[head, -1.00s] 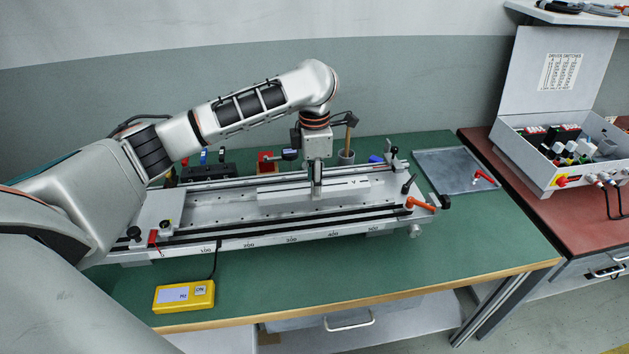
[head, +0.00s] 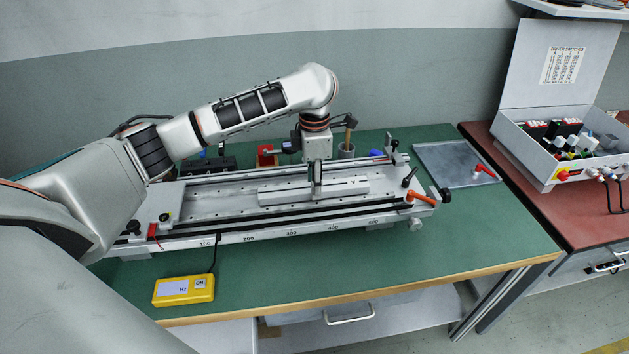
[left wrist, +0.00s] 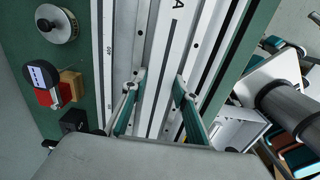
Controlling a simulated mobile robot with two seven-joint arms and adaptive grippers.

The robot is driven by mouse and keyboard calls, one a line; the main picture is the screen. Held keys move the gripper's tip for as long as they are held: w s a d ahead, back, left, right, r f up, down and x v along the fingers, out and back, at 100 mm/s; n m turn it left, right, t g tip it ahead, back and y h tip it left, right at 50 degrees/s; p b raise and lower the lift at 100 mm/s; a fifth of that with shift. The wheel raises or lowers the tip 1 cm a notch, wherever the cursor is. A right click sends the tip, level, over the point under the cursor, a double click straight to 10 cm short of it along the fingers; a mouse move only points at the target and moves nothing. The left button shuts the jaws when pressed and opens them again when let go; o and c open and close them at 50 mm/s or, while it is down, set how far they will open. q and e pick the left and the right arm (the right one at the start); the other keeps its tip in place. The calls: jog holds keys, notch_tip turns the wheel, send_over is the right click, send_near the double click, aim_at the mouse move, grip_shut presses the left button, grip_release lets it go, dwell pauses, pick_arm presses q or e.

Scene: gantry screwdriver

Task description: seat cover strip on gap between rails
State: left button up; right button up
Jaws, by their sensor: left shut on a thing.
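The cover strip (head: 285,192) is a long pale bar marked with a letter, lying lengthwise between the back rail (head: 225,181) and the front rail (head: 265,219) of the gantry bed. My left gripper (head: 316,192) points down and is shut across the strip near its middle. In the left wrist view, the fingers (left wrist: 155,92) stand on either side of the strip (left wrist: 178,40), which runs away between the rails. The strip's underside is hidden, so I cannot tell whether it touches the rails. My right gripper is out of view.
A yellow meter (head: 184,290) with a cable lies at the front. A cup with a tool (head: 347,150) stands behind. A grey tray (head: 445,165) lies to the right.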

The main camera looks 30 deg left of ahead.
pick_arm(q)
jog(key=shift+f, duration=0.1)
jog(key=o, duration=1.3)
jog(key=shift+c, duration=0.2)
